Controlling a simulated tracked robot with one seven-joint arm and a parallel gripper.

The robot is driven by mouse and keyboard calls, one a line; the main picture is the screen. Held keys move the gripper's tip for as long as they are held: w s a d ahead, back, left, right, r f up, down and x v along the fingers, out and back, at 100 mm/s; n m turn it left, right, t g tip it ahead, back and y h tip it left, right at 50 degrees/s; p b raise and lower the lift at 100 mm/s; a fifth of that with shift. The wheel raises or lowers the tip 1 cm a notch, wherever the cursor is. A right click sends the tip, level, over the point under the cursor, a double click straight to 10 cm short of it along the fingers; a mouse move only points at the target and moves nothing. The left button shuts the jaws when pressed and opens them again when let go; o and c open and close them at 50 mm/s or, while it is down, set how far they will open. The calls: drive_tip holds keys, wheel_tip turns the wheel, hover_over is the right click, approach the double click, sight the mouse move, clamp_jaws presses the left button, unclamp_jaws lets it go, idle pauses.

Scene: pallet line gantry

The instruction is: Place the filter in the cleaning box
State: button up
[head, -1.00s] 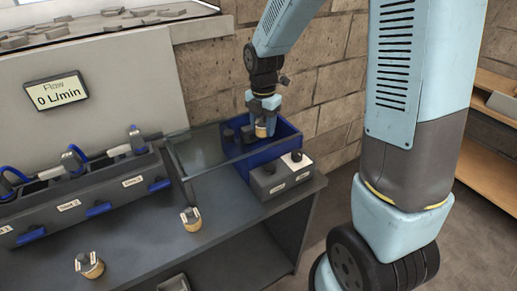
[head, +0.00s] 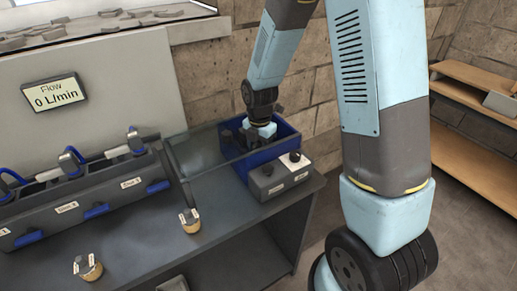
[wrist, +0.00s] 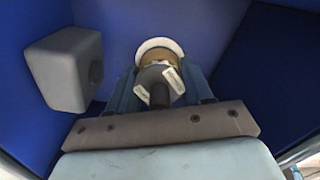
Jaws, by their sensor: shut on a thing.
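My gripper (wrist: 159,92) is shut on a filter (wrist: 158,51), a round tan piece with a white rim and a dark, labelled top, seen in the wrist view. In the head view my gripper (head: 260,131) is down inside the blue cleaning box (head: 284,127), and the filter is hidden there. Blue walls surround the gripper in the wrist view. Whether the filter touches the box floor I cannot tell. A grey block-shaped fitting (wrist: 66,69) is inside the box, left of the filter.
Two more filters stand on the bench, one near the middle (head: 189,221) and one at the front left (head: 88,267). A grey control box (head: 279,177) with knobs stands before the cleaning box. A clear panel (head: 199,151) adjoins it at left. A row of housings (head: 80,198) lines the bench.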

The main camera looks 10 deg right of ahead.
drive_tip(key=shift+f, duration=0.15)
drive_tip(key=o, duration=1.2)
drive_tip(key=shift+c, duration=0.2)
wheel_tip(320, 180, up, 13)
drive_tip(key=shift+s+f, duration=0.1)
drive_tip(key=shift+f, duration=0.1)
drive_tip(key=s+d+r+m+t, duration=0.2)
drive_tip(key=s+d+r+m, duration=0.4)
drive_tip(key=s+r+m, duration=0.3)
drive_tip(key=s+d+r+m+t, duration=0.3)
drive_tip(key=s+d+r+m, duration=0.4)
drive_tip(key=m, duration=1.1)
drive_tip(key=shift+s+r+t, duration=0.3)
drive_tip(key=shift+s+r, duration=0.65)
drive_tip(key=shift+s, duration=1.35)
